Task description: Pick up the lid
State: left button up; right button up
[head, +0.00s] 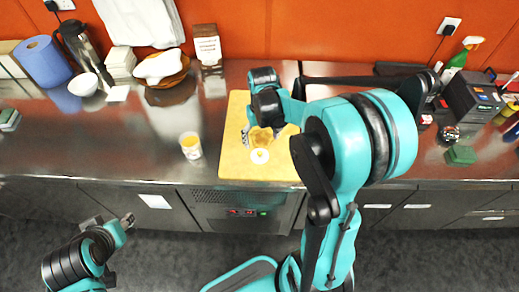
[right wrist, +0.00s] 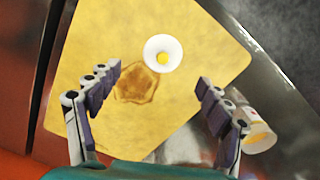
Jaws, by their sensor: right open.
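The lid, a small white disc with a yellow centre (head: 260,156), lies flat on the yellow board (head: 235,160) near its front edge. In the right wrist view the lid (right wrist: 150,58) lies just beyond the fingertips, apart from both fingers. My right gripper (head: 267,137) is over the board, fingers spread and nothing between them; it also shows in the right wrist view (right wrist: 159,77). A cup with yellow contents (head: 190,147) stands left of the board; in the right wrist view the cup (right wrist: 258,124) is beyond the right finger. My left gripper (head: 118,222) is low at the left, away from the counter; its opening is unclear.
A brown mark or flat piece (right wrist: 138,84) is on the board beside the lid. At the back left are a blue roll (head: 42,62), a dark jug (head: 80,48) and a white bowl (head: 83,84). A dark machine (head: 472,98) stands at right.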

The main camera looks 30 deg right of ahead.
aim_at(260, 152)
notch_tip(260, 152, down, 3)
jog(key=shift+d+f+b, duration=0.1)
jog(key=shift+f+b, duration=0.05)
jog(key=shift+b, duration=0.5)
jog(key=f, duration=0.1)
jog(key=f+b, duration=0.1)
jog(key=f, duration=0.1)
jog(key=shift+w+a+f+b, duration=0.15)
jog(key=shift+a+f+b, duration=0.2)
jog(key=shift+f, duration=0.45)
jog(key=shift+r, duration=0.1)
jog(key=c, duration=1.8)
